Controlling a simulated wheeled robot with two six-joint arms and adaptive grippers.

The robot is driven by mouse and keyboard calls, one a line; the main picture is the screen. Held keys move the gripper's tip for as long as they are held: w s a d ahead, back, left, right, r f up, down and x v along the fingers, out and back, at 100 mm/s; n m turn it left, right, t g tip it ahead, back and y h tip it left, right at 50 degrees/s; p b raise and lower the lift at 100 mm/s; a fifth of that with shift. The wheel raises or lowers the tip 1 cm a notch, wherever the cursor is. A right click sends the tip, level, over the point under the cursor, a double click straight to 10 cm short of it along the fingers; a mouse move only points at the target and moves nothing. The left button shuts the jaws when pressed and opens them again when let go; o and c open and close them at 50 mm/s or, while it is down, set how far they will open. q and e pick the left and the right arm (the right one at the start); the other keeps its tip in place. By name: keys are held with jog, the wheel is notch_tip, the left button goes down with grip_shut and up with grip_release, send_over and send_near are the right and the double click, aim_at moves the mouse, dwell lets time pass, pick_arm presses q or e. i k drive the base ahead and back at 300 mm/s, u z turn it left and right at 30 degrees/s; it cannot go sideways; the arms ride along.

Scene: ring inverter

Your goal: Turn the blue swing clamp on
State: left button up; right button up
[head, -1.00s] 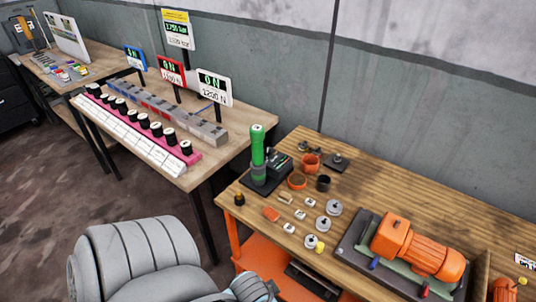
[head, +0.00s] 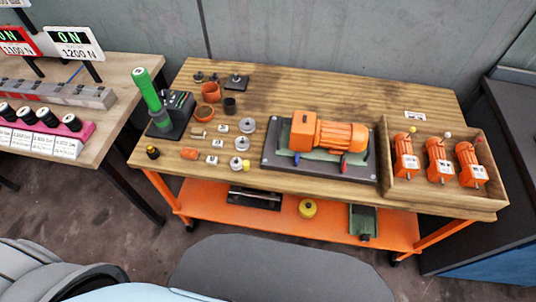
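A small blue part (head: 297,159), apparently the handle of the blue swing clamp, shows at the front edge of the dark fixture plate (head: 270,163) on the wooden workbench. It is too small to tell its exact position. An orange motor (head: 340,135) lies on the plate, behind the blue part. A red handle (head: 344,164) stands at the plate's front, to the right of the blue part.
A green tool (head: 148,92) leans in a black stand at the bench's left. Small parts and discs lie beside the plate. A wooden tray (head: 400,186) with three small orange motors stands at the right. An orange shelf (head: 280,221) is below. Another table (head: 105,120) is at left.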

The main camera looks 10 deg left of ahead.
aim_at(296, 159)
jog(key=u, duration=1.1)
jog(key=k, duration=1.1)
jog(key=z, duration=1.65)
jog(key=i, duration=0.5)
jog(key=z, duration=0.05)
